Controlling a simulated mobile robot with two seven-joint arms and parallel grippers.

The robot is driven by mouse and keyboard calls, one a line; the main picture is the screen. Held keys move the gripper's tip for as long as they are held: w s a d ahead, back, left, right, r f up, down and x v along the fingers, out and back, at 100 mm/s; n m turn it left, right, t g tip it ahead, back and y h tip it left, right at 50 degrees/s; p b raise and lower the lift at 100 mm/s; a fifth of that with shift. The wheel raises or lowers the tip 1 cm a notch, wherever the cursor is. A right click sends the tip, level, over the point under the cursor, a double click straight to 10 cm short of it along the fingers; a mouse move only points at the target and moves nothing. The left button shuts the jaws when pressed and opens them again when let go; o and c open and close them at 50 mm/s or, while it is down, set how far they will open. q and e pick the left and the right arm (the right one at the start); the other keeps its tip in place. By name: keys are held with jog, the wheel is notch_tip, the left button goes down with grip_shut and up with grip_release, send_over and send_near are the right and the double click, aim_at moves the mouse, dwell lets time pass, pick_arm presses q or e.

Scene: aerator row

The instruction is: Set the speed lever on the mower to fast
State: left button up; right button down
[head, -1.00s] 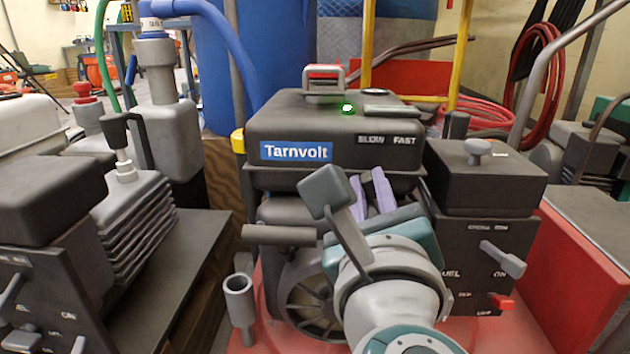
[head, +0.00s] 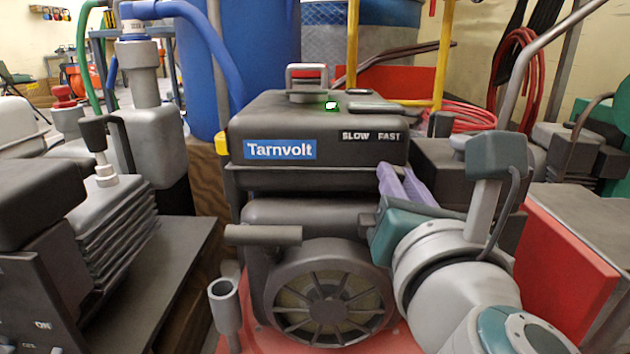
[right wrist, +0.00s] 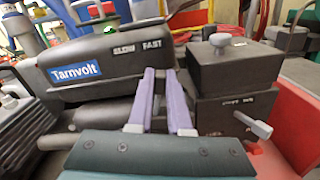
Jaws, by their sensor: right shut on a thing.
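The mower engine (head: 320,125) is dark grey with a blue Tarnvolt label (head: 280,149). SLOW and FAST markings (head: 371,136) are at the right of its front face; they also show in the right wrist view (right wrist: 137,48). My right gripper (head: 393,170) has its purple fingertips just below FAST, at the engine's right front edge. In the right wrist view the fingers (right wrist: 162,74) stand close together with a narrow dark gap. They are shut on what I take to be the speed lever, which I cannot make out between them. My left gripper is not in view.
A dark box with a grey knob (right wrist: 219,40) stands close right of the fingers, with a grey lever (right wrist: 253,125) on its front. A round fan cover (head: 325,300) and a grey side handle (head: 263,235) are below the engine. A finned grey machine (head: 125,215) stands left.

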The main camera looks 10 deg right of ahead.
jog(key=shift+s+d+f+m, duration=0.2)
jog(key=shift+d+m, duration=0.3)
jog(key=shift+m, duration=0.4)
jog(key=c, duration=0.8)
grip_release()
jog(key=shift+c, duration=0.2)
jog(key=v, duration=1)
jog(key=shift+w, duration=0.1)
